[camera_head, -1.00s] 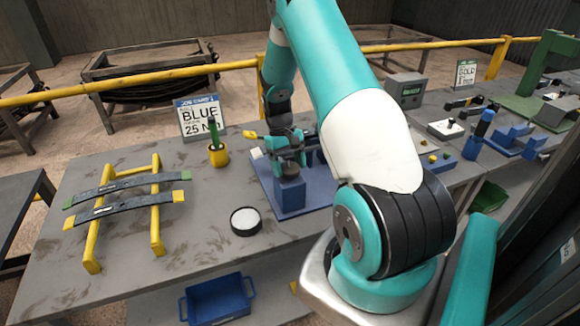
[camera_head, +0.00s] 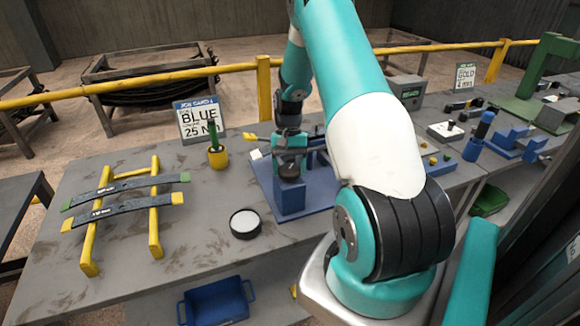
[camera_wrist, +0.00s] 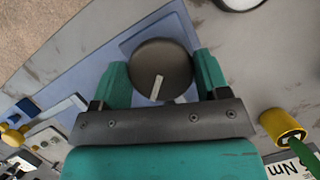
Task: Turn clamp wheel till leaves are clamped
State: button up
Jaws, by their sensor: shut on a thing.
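The clamp wheel (camera_wrist: 161,68) is a dark round knob with a pale pointer line, seen from above in the wrist view. It sits on top of the blue clamp block (camera_head: 289,196) on a blue base plate (camera_head: 265,180). My gripper (camera_wrist: 161,75) has its two teal fingers on either side of the wheel and is shut on it. In the head view my gripper (camera_head: 290,165) hangs over the clamp block and hides much of the clamp. Two dark curved leaves (camera_head: 125,205) lie on a yellow rack (camera_head: 155,215) at the left. I cannot see leaves under the clamp.
A job card reading BLUE 25 Nm (camera_head: 200,122) stands behind a yellow cup (camera_head: 217,157) with a green tool. A round black-rimmed dish (camera_head: 245,223) lies on the grey bench in front of the clamp. A yellow rail (camera_head: 232,65) runs behind.

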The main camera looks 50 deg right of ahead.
jog(key=shift+d+r, duration=0.1)
jog(key=shift+d, duration=0.15)
jog(key=o, duration=0.9)
jog(key=shift+s, duration=0.1)
jog(key=shift+a, duration=0.1)
jog(key=b+v, duration=0.2)
jog(key=v, duration=1.5)
jog(key=shift+r, duration=0.2)
